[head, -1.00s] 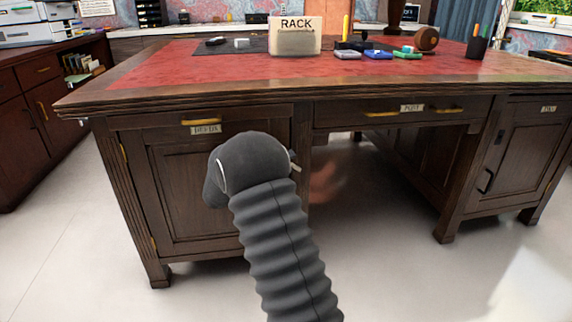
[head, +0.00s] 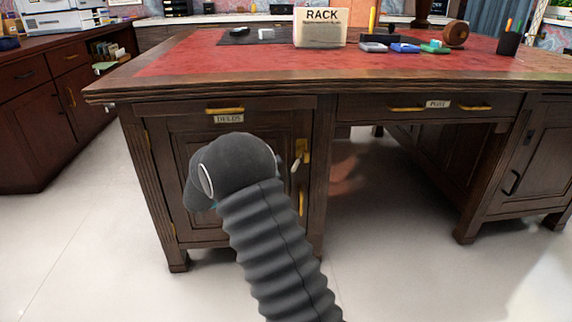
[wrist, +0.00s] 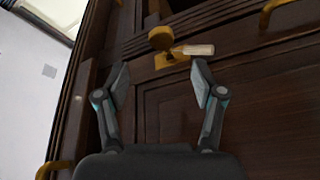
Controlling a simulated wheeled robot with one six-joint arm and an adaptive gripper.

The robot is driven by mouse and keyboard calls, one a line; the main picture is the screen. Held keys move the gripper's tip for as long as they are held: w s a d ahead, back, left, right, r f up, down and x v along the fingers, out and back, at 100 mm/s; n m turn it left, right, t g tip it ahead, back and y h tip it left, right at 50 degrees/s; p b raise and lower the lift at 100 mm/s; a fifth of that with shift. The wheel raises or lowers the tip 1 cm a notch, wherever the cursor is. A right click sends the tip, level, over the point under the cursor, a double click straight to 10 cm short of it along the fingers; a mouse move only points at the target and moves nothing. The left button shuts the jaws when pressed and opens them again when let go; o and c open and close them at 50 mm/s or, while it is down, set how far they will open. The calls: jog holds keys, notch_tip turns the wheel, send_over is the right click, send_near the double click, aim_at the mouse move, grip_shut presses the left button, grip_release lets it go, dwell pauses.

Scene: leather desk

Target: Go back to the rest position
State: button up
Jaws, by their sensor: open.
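My gripper (wrist: 160,84) is open and empty in the wrist view, its two fingers spread in front of the desk's left cabinet door. A brass latch plate (wrist: 168,46) with a pale handle sits just beyond the fingertips, with no visible contact. In the head view my dark ribbed arm rises in front of the left cabinet door (head: 180,165) and hides part of it. The brass latch (head: 302,152) shows right of the arm.
The wooden desk (head: 330,88) has a red leather top bearing a RACK box (head: 320,27), several stamp pads and a pen cup (head: 509,43). A drawer (head: 425,107) lies right of the door, with an open knee space below. Pale floor (head: 90,240) is clear at left.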

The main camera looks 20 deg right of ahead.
jog(key=s+f+n+g+y, duration=0.1)
jog(key=s+f+n+y, duration=0.35)
jog(key=f, duration=0.45)
jog(key=s+a+n+g+y+p, duration=0.25)
jog(key=s+y, duration=0.35)
jog(key=s, duration=0.5)
jog(key=s+a+r+m+t+y+p, duration=0.1)
jog(key=s+a+r+t+y+p, duration=0.2)
jog(key=s+r, duration=0.7)
jog(key=s+a+r+m+t+y+p, duration=0.2)
jog(key=s+a+r+t+y+p, duration=0.2)
jog(key=s+r, duration=0.7)
notch_tip(320, 180, up, 3)
jog(key=shift+f+y+p, duration=0.2)
jog(key=shift+y+p, duration=0.4)
jog(key=shift+y, duration=0.25)
